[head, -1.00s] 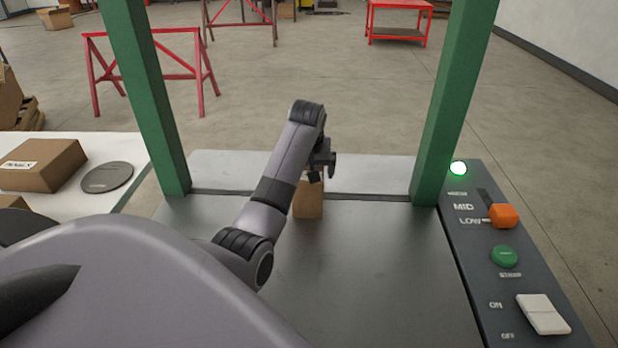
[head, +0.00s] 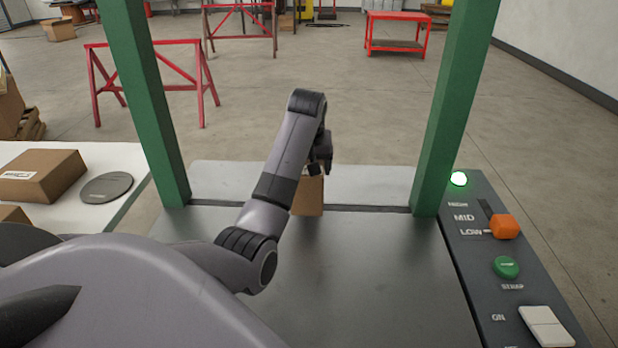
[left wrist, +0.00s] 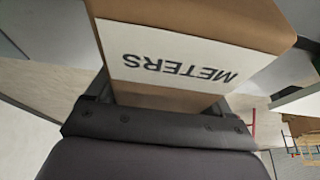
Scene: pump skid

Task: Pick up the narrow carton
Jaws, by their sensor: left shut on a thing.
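The narrow carton (head: 308,196) is a small brown box over the far part of the grey metal table, near its dark cross seam. My left gripper (head: 319,168) is shut on its upper part, and the arm and wrist partly hide the grip. In the left wrist view the carton (left wrist: 210,15) fills the top, with a white label reading METERS upside down, close against the gripper (left wrist: 160,98). I cannot tell for sure whether its base is clear of the table. My right gripper is not in view.
Green posts (head: 146,105) (head: 455,105) stand either side of the table (head: 380,270). A control panel (head: 510,270) with an orange lever lies at right. A white table (head: 70,215) at left holds brown boxes (head: 40,172) and a grey disc (head: 106,187). The near metal surface is clear.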

